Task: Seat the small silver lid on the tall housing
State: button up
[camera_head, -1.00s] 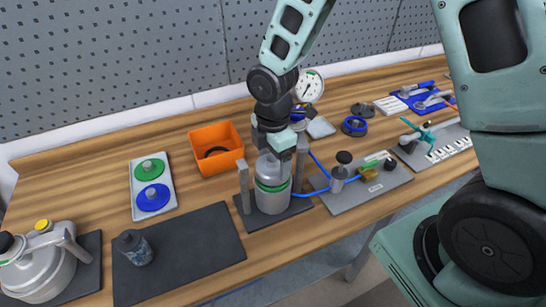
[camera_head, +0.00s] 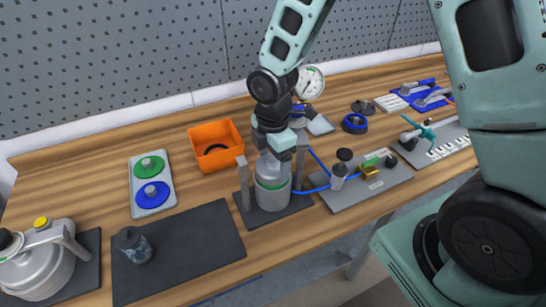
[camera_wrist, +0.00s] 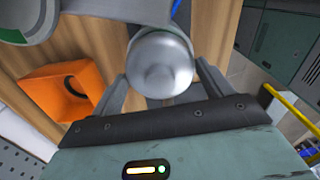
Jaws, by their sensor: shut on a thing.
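The tall housing (camera_head: 272,199) is a silver cylinder with a green band, standing upright between two grey posts on a dark base plate. My gripper (camera_head: 276,151) is directly above it, pointing down. A rounded silver piece, which looks like the small silver lid (camera_head: 273,168), sits between the fingers and the green band. In the wrist view the silver lid (camera_wrist: 160,66) shows as a smooth dome between my two grey fingers, which are shut on it. The lid appears to meet the housing's top, but I cannot tell whether it is fully down. The rim is partly hidden.
An orange bin (camera_head: 217,148) with a dark ring is behind left. A tray (camera_head: 152,184) holds green and blue discs. A dark mat (camera_head: 190,246) bears a small dark-capped jar (camera_head: 132,245). A grey plate (camera_head: 375,183) with a valve and blue hose is close on the right.

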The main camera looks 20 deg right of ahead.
jog(key=o, duration=1.4)
jog(key=shift+c, duration=0.2)
notch_tip(320, 180, up, 17)
jog(key=b, duration=0.1)
jog(key=shift+r+b, duration=0.2)
jog(key=shift+b, duration=0.2)
